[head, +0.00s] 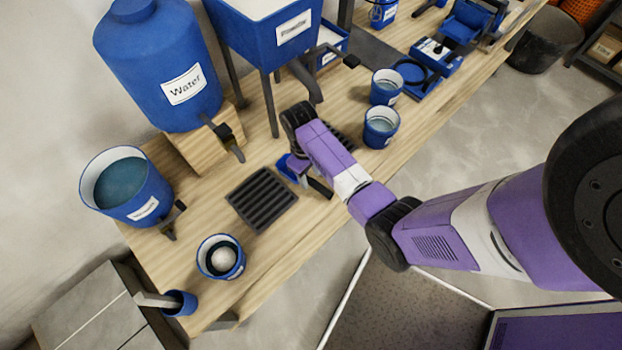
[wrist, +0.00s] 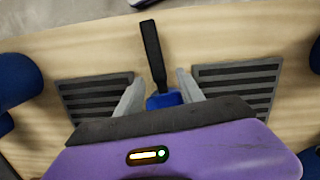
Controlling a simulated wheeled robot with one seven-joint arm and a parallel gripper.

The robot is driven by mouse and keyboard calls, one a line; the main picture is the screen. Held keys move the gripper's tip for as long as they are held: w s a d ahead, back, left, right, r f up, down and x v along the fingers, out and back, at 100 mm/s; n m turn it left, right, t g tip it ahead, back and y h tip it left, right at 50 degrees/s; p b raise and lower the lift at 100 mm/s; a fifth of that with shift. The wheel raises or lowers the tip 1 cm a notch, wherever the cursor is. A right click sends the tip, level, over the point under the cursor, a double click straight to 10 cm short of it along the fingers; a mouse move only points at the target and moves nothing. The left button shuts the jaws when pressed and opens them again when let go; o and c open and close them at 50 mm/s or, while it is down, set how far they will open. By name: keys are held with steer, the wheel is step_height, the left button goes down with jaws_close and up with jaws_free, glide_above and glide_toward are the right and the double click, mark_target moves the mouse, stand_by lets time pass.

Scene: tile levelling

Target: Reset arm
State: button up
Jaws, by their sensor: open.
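My gripper (head: 299,166) points down over the wooden table, reaching in from the right. In the wrist view my gripper (wrist: 160,74) is open, its two grey fingers spread apart. A small blue tool (wrist: 164,99) with a black handle (wrist: 152,52) shows between and beyond the fingers, with a gap on each side. In the head view the tool's blue part (head: 287,167) and dark handle (head: 320,188) are partly hidden by my gripper. Whether the tool touches the fingers lower down cannot be told.
Black slotted grates lie left (wrist: 95,96) and right (wrist: 240,86) of the tool. A water barrel (head: 160,70), a blue water bucket (head: 127,187), a cup with a pale ball (head: 221,258) and two blue cups (head: 381,127) surround the spot. A blue hopper (head: 268,38) stands behind.

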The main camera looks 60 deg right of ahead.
steer(key=shift+w+r, duration=0.15)
steer(key=shift+r, duration=0.95)
steer(key=shift+w+r, duration=0.15)
steer(key=shift+r, duration=0.95)
